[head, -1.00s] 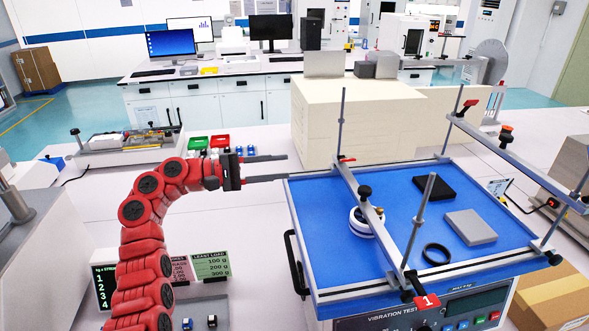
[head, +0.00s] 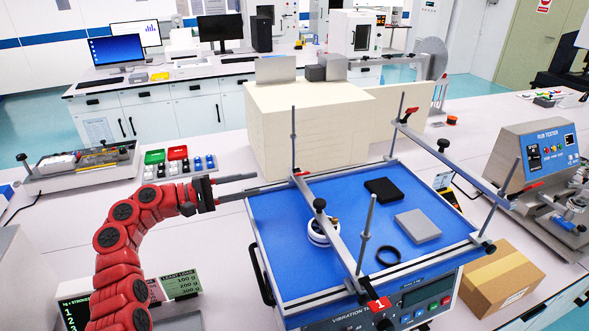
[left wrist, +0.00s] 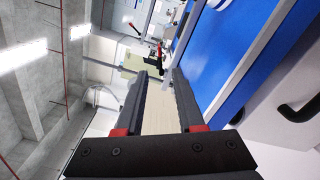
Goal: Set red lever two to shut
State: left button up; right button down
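The vibration tester's blue table (head: 285,255) carries two cross bars with red levers. One red lever (head: 300,173) is at the far end of the left bar; another red lever (head: 409,113) is at the far end of the right bar. A red tag marked 1 (head: 377,304) is at the left bar's near end. I see no readable 2. My left gripper (head: 257,184) is open and empty, at the table's far left corner, left of the left bar's far lever. In the left wrist view its fingers (left wrist: 160,75) are apart, with a red lever (left wrist: 161,49) ahead. My right gripper is not in view.
A white round part (head: 322,231), black ring (head: 388,256), grey block (head: 417,225) and black block (head: 382,190) lie on the table. Upright posts rise from the bars. A large cream block (head: 310,135) stands behind. A cardboard box (head: 502,277) is at right.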

aim_at(297, 174)
pick_arm(q)
jog(key=p+x, duration=0.3)
jog(key=x, duration=0.9)
jog(key=shift+d, duration=0.25)
jog(key=shift+r, duration=0.1)
grip_shut()
